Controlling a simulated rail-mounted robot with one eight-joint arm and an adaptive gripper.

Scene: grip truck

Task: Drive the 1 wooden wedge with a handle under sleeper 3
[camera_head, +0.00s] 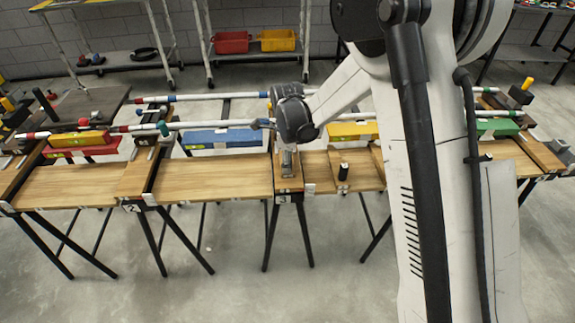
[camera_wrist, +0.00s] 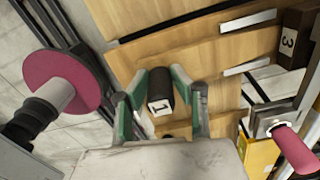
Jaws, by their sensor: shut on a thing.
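In the wrist view my gripper (camera_wrist: 160,78) has its green-padded fingers on either side of a black handle marked 1, the handle of the wooden wedge (camera_wrist: 160,95), and is shut on it. The wedge's wooden body is hard to tell from the planks around it. Sleeper 3 (camera_wrist: 298,28) is the dark block at the right, apart from the handle.
Striped rails (camera_head: 205,126) run behind the planks (camera_head: 222,178). A dark red disc (camera_wrist: 65,82) on a shaft is left of my fingers; a pink cylinder (camera_wrist: 294,150) is at the right. The front floor (camera_head: 190,295) is clear.

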